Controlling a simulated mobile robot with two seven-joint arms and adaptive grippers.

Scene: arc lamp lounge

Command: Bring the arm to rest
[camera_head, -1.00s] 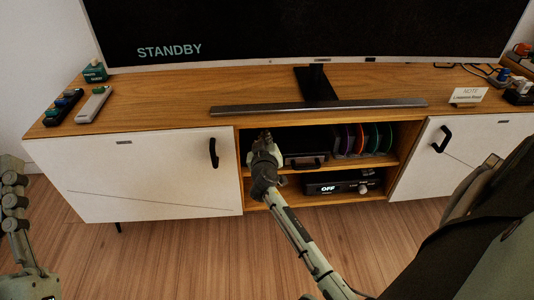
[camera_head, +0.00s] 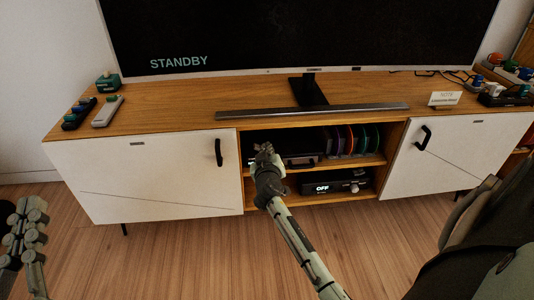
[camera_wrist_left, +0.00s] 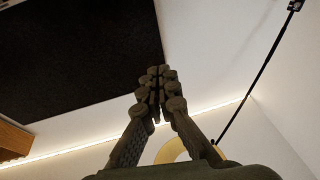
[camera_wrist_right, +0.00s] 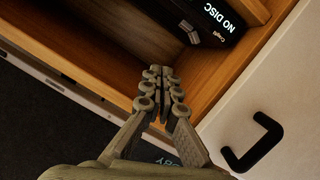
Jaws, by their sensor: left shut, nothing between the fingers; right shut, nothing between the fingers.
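My left gripper (camera_head: 36,204) is at the left edge of the head view, upright, in front of the cabinet's left side. In its wrist view its fingertips (camera_wrist_left: 155,76) are together and empty. My right gripper (camera_head: 265,150) is in front of the cabinet's open middle bay, near the upper shelf's left part. In its wrist view its fingers (camera_wrist_right: 158,75) are shut with nothing between them. I cannot tell whether it touches the shelf.
A wooden media cabinet (camera_head: 180,120) stands ahead, with white doors and black handles (camera_head: 218,152). The bay holds a black player, upright coloured discs (camera_head: 358,139) and an "OFF" box (camera_head: 330,187). Above are a TV (camera_head: 300,35), soundbar (camera_head: 310,109) and remotes (camera_head: 106,111).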

